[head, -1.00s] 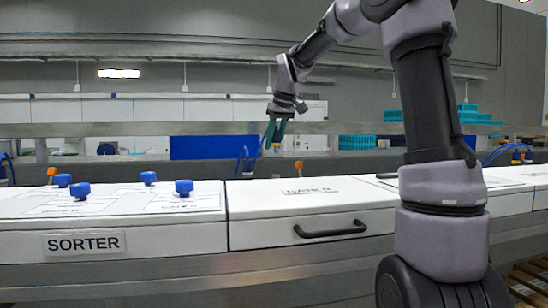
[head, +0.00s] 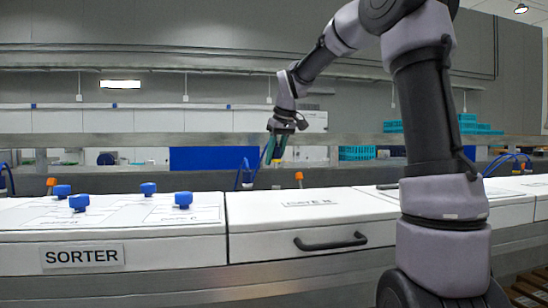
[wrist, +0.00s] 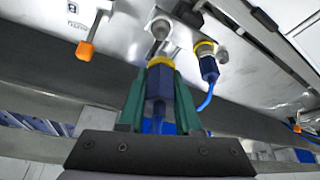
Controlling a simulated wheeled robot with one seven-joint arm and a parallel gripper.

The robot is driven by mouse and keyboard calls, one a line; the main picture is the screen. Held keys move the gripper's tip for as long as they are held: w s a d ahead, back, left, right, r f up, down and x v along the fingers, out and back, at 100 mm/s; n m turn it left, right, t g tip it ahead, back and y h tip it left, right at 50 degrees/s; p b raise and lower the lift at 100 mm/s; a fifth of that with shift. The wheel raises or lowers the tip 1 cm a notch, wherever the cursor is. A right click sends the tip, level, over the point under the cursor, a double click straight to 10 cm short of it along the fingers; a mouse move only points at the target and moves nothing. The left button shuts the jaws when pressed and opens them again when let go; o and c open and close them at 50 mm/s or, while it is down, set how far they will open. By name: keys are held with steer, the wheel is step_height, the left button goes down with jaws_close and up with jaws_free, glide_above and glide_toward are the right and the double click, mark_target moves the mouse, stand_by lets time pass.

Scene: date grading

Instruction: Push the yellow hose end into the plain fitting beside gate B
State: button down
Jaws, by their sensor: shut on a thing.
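In the wrist view my gripper (wrist: 160,78) is shut on a blue hose end with a yellow collar (wrist: 158,88). The hose end stands between the two green fingers with its collar facing a plain silver fitting (wrist: 160,28) on the metal panel. The two nearly line up and look very close; I cannot tell whether they touch. In the head view my gripper (head: 274,150) hangs behind the white machine tops, above the back rail. The hose end and fitting are too small to make out there.
Right of the fitting, another blue hose with a yellow collar (wrist: 208,65) sits on the panel. An orange lever (wrist: 85,50) sticks out at left. In the head view, a white cover with a black handle (head: 331,241) and the SORTER box (head: 82,256) stand in front.

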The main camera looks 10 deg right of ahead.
steer(key=shift+s+f, duration=0.2)
steer(key=shift+s, duration=1.75)
steer(key=shift+s+f, duration=0.2)
steer(key=shift+s, duration=1.75)
steer(key=shift+a, duration=9.25)
steer(key=shift+w, duration=0.1)
steer(key=w+f, duration=0.1)
steer(key=w, duration=0.9)
steer(key=shift+w+f, duration=0.2)
steer(key=shift+f, duration=0.05)
steer(key=shift+f, duration=3)
